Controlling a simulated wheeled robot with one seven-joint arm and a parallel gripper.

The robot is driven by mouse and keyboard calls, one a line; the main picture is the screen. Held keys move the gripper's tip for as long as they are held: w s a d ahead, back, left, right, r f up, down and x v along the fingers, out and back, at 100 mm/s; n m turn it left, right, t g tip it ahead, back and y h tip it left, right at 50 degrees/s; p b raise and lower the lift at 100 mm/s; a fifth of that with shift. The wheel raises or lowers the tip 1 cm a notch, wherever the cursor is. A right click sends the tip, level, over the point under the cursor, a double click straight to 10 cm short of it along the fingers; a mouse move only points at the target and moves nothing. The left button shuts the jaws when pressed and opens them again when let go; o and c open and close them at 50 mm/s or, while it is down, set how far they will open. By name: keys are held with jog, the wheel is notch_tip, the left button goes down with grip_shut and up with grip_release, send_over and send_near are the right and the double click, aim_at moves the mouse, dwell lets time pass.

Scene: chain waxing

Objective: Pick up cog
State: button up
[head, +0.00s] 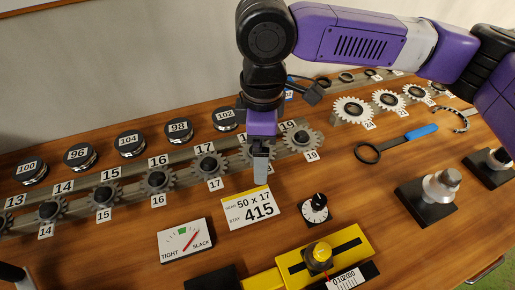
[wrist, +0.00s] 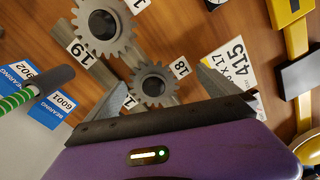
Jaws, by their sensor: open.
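Several grey cogs sit in a row on a stepped rail in the head view, with labels 13 to 19. The cog labelled 17 (head: 206,164) is left of my gripper (head: 261,172), and the cog labelled 19 (head: 302,138) is right of it. My gripper points down over the cog labelled 18, mostly hidden behind it in the head view. In the wrist view, the cog labelled 18 (wrist: 152,86) shows between the two spread fingers of my gripper (wrist: 162,85). The larger cog 19 (wrist: 103,26) lies above it. I cannot tell contact with cog 18.
A card (head: 250,207) reads "50 x 17" and "415". A tight/slack gauge (head: 186,240) and a dial (head: 315,209) lie in front. Black round pucks (head: 179,132) stand behind the rail. White cogs (head: 352,110) and a blue-handled tool (head: 396,144) are at right.

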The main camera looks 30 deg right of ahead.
jog(key=c, duration=1.1)
jog(key=shift+r, duration=0.2)
jog(key=shift+c, duration=0.2)
